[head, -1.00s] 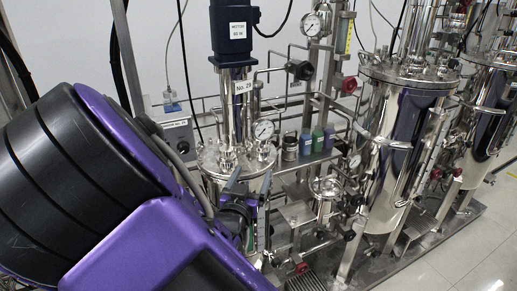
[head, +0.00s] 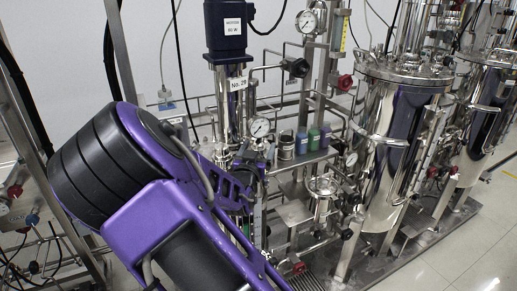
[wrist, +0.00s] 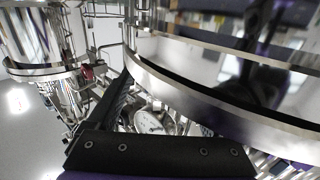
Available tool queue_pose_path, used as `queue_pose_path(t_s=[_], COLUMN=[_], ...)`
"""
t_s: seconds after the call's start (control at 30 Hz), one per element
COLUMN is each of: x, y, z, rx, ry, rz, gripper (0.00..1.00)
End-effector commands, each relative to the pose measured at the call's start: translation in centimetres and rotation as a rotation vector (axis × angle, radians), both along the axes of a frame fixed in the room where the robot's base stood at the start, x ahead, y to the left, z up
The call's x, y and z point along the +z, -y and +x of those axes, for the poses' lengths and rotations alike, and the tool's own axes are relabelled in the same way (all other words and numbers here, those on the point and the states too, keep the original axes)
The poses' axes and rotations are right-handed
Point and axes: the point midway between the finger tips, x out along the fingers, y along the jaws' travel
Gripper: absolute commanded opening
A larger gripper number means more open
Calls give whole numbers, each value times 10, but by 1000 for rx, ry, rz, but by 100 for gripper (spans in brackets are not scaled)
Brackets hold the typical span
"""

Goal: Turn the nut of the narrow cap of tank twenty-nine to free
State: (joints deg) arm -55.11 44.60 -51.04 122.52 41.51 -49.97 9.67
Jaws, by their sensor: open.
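Tank twenty-nine carries a "No. 29" tag (head: 238,84) on its steel column, under a dark blue motor (head: 225,28). Its lid is largely covered by my purple arm in the head view. I cannot make out the narrow cap or its nut in either view. My gripper is open and empty beside the tank's top; in the wrist view its dark finger (wrist: 113,100) points up towards a broad polished steel rim (wrist: 215,112). The second finger is not clear there. I see no contact with a cap.
A dial gauge (head: 259,127) stands close to the lid; a dial (wrist: 150,122) also shows beyond the finger in the wrist view. Small coloured bottles (head: 314,138) sit on a shelf to the right. A larger steel tank (head: 398,140) stands further right. Pipes crowd the gaps.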

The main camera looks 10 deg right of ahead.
Motion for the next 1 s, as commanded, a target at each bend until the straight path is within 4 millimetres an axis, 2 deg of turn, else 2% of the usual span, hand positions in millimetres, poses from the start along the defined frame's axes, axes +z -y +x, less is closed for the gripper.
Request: queue_pose_path(t_s=[0.03,0.07,0.5,0.77,1.0], x=[0,0,0,0,-1], y=[0,0,0,0,3], z=[0,0,0,-1,-1], rx=[0,0,0,20,116], ry=[0,0,0,1,2], rz=[0,0,1,1,4], gripper=[84,78,0,0,0])
